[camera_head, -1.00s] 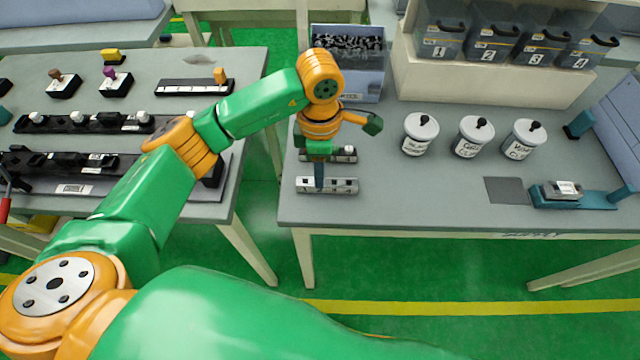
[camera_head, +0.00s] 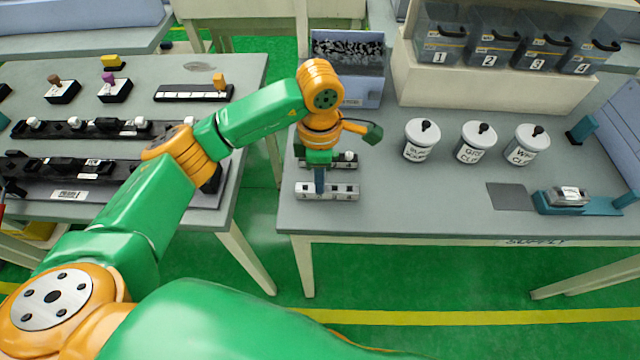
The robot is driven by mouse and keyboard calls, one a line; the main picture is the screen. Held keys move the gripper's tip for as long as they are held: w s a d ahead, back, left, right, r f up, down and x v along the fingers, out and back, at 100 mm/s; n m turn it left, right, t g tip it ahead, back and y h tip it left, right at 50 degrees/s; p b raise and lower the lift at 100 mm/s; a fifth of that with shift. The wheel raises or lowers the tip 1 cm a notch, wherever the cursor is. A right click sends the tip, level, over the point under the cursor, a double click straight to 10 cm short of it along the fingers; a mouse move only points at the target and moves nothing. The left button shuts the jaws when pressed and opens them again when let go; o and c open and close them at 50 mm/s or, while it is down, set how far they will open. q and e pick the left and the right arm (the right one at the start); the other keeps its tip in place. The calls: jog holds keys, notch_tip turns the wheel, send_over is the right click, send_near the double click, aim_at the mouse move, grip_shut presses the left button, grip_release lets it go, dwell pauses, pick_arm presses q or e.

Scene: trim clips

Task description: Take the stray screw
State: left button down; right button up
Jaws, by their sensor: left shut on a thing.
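My left gripper (camera_head: 320,182) points straight down at a silver rail (camera_head: 345,192) with numbered slots, near the front left of the right-hand table. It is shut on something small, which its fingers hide. I cannot make out a stray screw in this view. A second, darker rail (camera_head: 346,163) with a white piece on it lies just behind, partly covered by the gripper. My right gripper is not in view.
Behind stands a blue bin (camera_head: 365,90) of dark small parts. Three white lidded jars (camera_head: 421,143) and a teal fixture (camera_head: 590,203) stand to the right. Numbered bins (camera_head: 490,45) sit on a raised shelf. The left table (camera_head: 225,150) holds black rails. Table front centre is clear.

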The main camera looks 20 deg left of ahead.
pick_arm(q)
jog(key=shift+r+p, duration=1.45)
jog(key=shift+r, duration=0.95)
